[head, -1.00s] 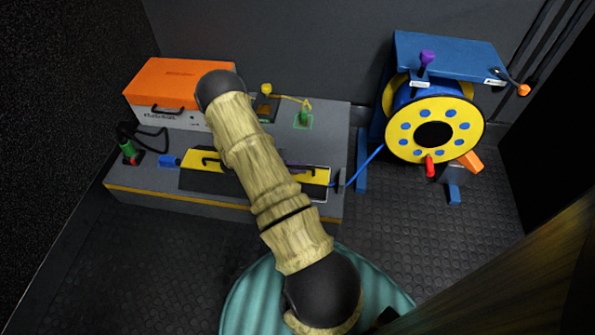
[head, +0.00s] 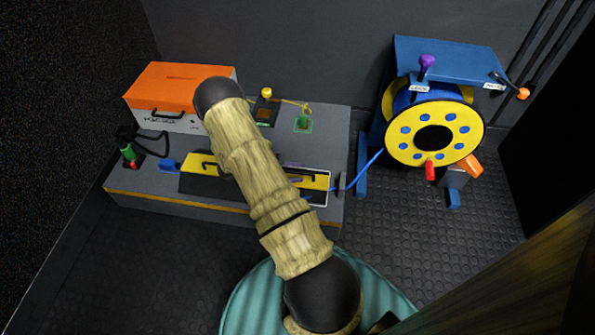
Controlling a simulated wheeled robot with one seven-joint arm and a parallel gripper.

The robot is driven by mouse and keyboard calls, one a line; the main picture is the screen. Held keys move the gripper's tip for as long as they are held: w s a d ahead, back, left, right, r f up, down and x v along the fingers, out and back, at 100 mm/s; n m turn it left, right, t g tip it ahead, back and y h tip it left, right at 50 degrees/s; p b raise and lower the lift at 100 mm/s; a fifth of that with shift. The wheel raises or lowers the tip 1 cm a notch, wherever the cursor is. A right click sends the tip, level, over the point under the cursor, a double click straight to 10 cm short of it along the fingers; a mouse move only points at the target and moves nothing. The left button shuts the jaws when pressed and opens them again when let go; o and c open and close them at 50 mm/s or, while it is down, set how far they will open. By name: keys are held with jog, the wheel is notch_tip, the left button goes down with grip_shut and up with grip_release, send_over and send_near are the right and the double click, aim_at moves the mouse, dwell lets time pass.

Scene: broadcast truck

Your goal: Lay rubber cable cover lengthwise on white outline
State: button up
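The rubber cable cover (head: 203,165), yellow and black with dark handles, lies along the front part of the grey platform. My arm crosses its middle and hides that part. Its right yellow part (head: 313,181) shows on the other side of my arm. A bit of the white outline (head: 328,188) shows around this right end; the rest is hidden, so I cannot tell how well the cover lines up. My gripper is hidden behind my arm, and I cannot see whether it touches the cover.
An orange-topped case (head: 180,92) stands at the back left of the platform (head: 225,205). A green connector (head: 128,152) and a blue plug (head: 170,164) are at the left. A blue cable (head: 367,170) runs right to the yellow reel (head: 433,117) on its blue stand.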

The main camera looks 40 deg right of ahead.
jog(key=p+v, duration=0.5)
jog(key=v, duration=0.6)
